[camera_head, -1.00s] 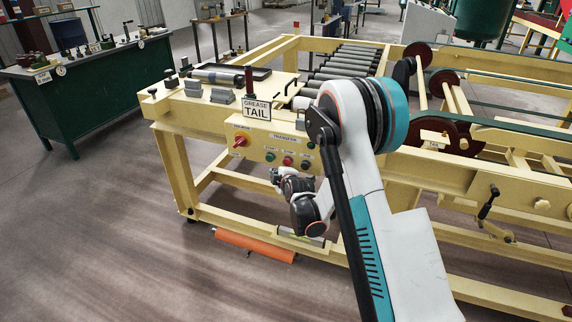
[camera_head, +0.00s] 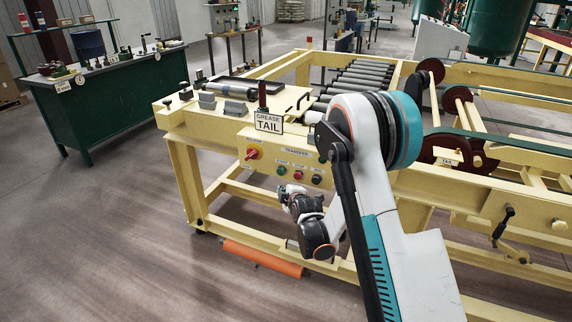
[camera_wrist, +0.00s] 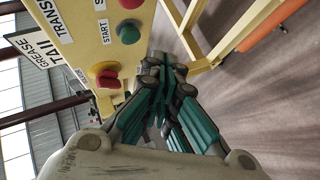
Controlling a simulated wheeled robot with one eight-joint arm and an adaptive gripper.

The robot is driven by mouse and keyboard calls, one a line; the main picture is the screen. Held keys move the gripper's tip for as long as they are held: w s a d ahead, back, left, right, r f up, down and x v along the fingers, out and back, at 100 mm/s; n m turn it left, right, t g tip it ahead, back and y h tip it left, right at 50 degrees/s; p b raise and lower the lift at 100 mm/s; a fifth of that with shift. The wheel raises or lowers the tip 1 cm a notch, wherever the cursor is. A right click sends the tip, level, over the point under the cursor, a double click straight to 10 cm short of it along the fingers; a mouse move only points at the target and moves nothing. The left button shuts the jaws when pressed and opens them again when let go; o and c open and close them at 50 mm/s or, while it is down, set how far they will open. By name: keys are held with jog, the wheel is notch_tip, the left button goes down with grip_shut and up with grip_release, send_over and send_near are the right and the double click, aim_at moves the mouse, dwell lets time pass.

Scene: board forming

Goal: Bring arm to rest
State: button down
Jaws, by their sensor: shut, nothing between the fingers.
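My gripper (camera_wrist: 165,85) points away from the wrist in the wrist view, its green-padded fingers together with nothing between them. In the head view my arm hangs folded in front of the yellow machine frame, and its end (camera_head: 292,195) is at the control panel's lower edge, small and partly turned away. The yellow control panel (camera_head: 265,165) carries a red rotary switch (camera_head: 252,154) and green, red and black buttons. In the wrist view the panel lies to the left of the fingers, with a red button (camera_wrist: 130,4) and a green button (camera_wrist: 129,34). I cannot tell the exact gap.
A "GREASE TAIL" sign (camera_head: 268,122) stands above the panel. An orange roller (camera_head: 262,258) lies low by the frame. The roller conveyor (camera_head: 365,80) and dark red wheels (camera_head: 458,105) are behind my arm. A green workbench (camera_head: 105,105) stands at left; the floor between is clear.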

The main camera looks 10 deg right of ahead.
jog(key=s+r+m+g, duration=0.3)
jog(key=s+r+m, duration=0.4)
jog(key=s+r, duration=1.15)
jog(key=s+d+r+m+g+h, duration=0.1)
jog(key=s+m, duration=0.7)
jog(key=s, duration=1.8)
jog(key=shift+s+d+r+g, duration=0.15)
jog(key=shift+d+r+g, duration=0.45)
jog(key=shift+r+g, duration=0.3)
jog(key=shift+f, duration=0.1)
